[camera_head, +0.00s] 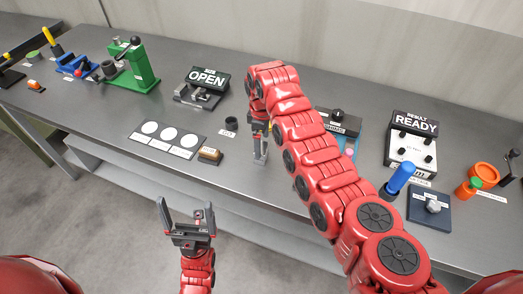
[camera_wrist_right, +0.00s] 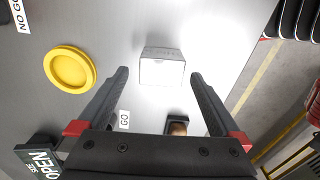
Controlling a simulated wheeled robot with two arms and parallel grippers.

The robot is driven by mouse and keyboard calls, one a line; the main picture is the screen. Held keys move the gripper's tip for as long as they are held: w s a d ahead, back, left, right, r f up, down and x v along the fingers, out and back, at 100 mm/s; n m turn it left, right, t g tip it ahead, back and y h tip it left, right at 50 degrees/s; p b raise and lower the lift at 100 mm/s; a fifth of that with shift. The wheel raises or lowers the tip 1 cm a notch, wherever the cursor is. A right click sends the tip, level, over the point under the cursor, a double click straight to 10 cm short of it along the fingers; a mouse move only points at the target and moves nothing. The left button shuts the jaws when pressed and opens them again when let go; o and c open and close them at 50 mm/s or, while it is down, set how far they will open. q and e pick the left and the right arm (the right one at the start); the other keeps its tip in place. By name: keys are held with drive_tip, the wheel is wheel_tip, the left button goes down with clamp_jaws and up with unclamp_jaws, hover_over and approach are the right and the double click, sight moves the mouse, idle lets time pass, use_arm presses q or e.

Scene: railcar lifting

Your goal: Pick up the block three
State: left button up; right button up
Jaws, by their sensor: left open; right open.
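A pale block (camera_wrist_right: 162,68) lies on the grey bench in the right wrist view, between and just beyond the tips of my right gripper (camera_wrist_right: 160,76). Faint marks show on its upper edge, but I cannot read a number. The right gripper is open, with a gap to the block on both sides. In the head view the right gripper (camera_head: 261,150) points down near the bench's front edge, and I cannot make out the block there. My left gripper (camera_head: 187,212) is open and empty in front of the bench, over the floor.
The bench (camera_head: 180,60) holds an OPEN sign (camera_head: 207,78), a white-circle panel (camera_head: 168,138), a green press (camera_head: 135,65) and a READY box (camera_head: 412,140). A small black cup (camera_head: 231,124) stands left of the right gripper. A yellow dish (camera_wrist_right: 70,69) shows in the right wrist view.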

sight(262, 148)
wheel_tip(262, 148, down, 3)
drive_tip(key=shift+s+a+f+p, duration=0.1)
drive_tip(key=shift+s+f+p, duration=0.1)
drive_tip(key=shift+p, duration=0.6)
drive_tip(key=shift+w+f, duration=0.15)
drive_tip(key=shift+f, duration=0.45)
clamp_jaws()
